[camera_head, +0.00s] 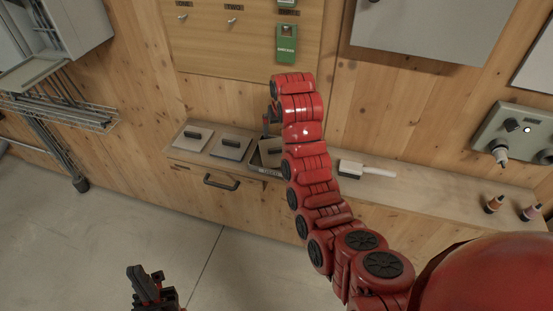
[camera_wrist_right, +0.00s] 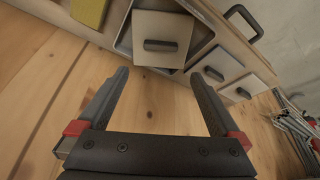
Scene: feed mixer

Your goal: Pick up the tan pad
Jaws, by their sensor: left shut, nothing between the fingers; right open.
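A yellow-tan flat piece (camera_wrist_right: 90,10), which may be the tan pad, is cut off at the top left of the right wrist view. In the head view, a pale block with a white handle (camera_head: 351,168) lies on the counter right of my right arm; I cannot tell if it is the same piece. My right gripper (camera_wrist_right: 160,75) is open and empty, pointing at a beige lid (camera_wrist_right: 168,28) with a dark handle. In the head view this gripper (camera_head: 269,120) is partly hidden by its arm above the counter. My left gripper (camera_head: 150,284) is shut and empty, low over the floor.
The beige lid sits askew over an open bin (camera_wrist_right: 128,42). Two more lids (camera_head: 193,137) (camera_head: 231,147) lie to its left in the head view. Two small bottles (camera_head: 494,204) (camera_head: 531,212) stand at the counter's right. A drawer handle (camera_head: 221,182) projects in front.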

